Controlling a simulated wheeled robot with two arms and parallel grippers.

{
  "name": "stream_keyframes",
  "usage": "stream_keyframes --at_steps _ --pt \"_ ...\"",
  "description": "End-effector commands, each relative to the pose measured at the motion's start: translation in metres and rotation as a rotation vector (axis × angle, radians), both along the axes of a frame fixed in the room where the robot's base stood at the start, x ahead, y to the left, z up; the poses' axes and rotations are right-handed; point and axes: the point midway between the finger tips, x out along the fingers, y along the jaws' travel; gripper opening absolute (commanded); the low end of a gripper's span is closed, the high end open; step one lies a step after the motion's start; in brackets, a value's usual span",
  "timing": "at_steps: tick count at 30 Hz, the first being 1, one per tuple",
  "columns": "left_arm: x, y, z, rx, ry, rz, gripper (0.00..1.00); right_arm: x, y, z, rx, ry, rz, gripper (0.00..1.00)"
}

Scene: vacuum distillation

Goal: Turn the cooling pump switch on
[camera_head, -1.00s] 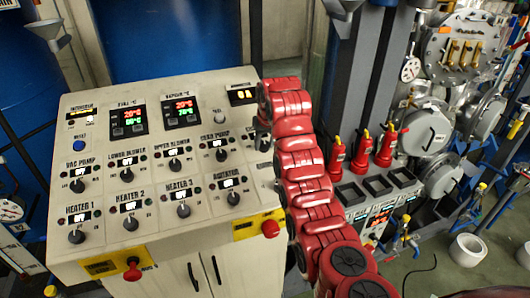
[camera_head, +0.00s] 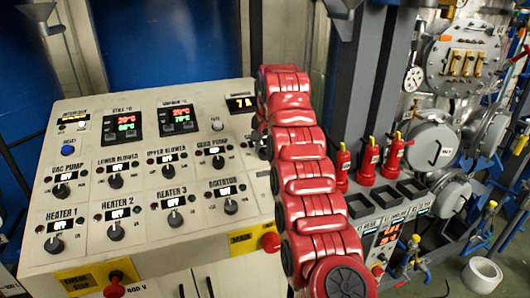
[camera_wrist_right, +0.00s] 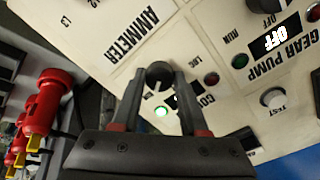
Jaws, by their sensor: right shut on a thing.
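The cooling pump switch is a black rotary knob (camera_wrist_right: 158,74) on the pale control panel (camera_wrist_right: 135,75), in the right wrist view. My right gripper (camera_wrist_right: 159,84) is shut on this knob, one finger on each side. A green lamp (camera_wrist_right: 162,112) glows beside the knob. A dark red lamp (camera_wrist_right: 197,76) sits on its other side. The label, beginning "COO", and the small display are mostly hidden by a finger. In the head view my red right arm covers this corner of the panel (camera_head: 90,240). My left gripper is not in view.
The gear pump display (camera_wrist_right: 275,37) reads OFF, with a white test button (camera_wrist_right: 272,97) below it. Several other knobs, such as heater 3 (camera_head: 175,218), line the panel. Red bottles (camera_head: 366,160) stand right of my arm.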

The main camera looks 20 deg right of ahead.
Motion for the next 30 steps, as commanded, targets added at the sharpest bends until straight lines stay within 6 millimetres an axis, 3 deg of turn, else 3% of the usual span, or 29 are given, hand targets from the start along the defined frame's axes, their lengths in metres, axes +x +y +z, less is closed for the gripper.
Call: stream_keyframes --at_steps 19,20,21,25,30 --pt "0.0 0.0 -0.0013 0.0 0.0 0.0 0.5 -0.0006 -0.0003 -0.0018 0.019 0.005 -0.051 0.0" --pt "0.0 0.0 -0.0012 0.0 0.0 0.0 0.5 -0.0005 -0.0003 -0.0018 0.019 0.005 -0.051 0.45" --pt "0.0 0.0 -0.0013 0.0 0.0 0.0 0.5 -0.0005 -0.0003 -0.0018 0.019 0.005 -0.051 0.52" --pt "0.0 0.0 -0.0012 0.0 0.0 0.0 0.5 -0.0003 -0.0003 -0.0012 0.018 0.003 -0.05 0.73" --pt "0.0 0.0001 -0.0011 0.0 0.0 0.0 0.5 -0.0002 -0.0002 -0.0006 0.019 0.003 -0.05 0.73"
